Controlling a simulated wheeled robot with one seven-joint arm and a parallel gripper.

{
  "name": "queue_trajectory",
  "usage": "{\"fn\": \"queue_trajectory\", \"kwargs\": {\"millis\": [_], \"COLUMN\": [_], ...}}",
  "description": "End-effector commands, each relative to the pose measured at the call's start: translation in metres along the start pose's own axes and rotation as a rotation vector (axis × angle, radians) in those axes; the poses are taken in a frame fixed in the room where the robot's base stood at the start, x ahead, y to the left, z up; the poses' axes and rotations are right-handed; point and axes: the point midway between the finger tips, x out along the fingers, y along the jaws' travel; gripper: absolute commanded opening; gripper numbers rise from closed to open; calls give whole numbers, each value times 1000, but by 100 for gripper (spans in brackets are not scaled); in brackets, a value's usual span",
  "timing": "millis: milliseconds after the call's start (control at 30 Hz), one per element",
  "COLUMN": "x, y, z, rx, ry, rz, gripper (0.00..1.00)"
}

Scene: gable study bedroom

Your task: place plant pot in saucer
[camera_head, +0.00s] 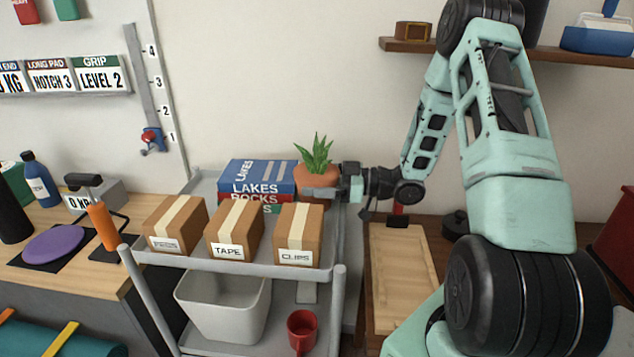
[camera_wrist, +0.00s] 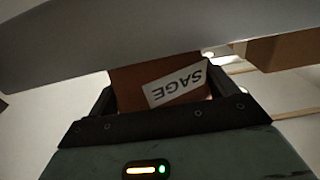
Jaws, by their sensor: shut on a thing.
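The plant pot (camera_head: 312,174) is terracotta, with a spiky green plant rising from it. It is upright above the back right of the grey trolley, beside the stacked books. My gripper (camera_head: 322,191) reaches it from the right and is shut on it. In the wrist view the pot (camera_wrist: 165,84) sits between the dark fingers, with a white label reading SAGE upside down. I cannot make out the pot's underside or whether it touches anything. I cannot pick out a saucer in either view. A broad grey shape across the top of the wrist view is unclear.
Books (camera_head: 255,177) are stacked left of the pot. Several labelled cardboard boxes (camera_head: 233,229) line the trolley's front. A white bin (camera_head: 222,305) and red mug (camera_head: 301,328) stand below. A wooden board (camera_head: 402,275) lies right of the trolley. A wall shelf (camera_head: 405,46) hangs above.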

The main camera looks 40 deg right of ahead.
Motion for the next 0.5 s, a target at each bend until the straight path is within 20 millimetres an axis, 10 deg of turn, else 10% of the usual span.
{"fn": "queue_trajectory", "kwargs": {"millis": [433,467,500], "x": [0,0,0], "y": [0,0,0], "z": [7,8,7], "rx": [-3,-2,-2], "ry": [3,0,0], "rz": [-1,0,0], "gripper": [38,88,99]}}
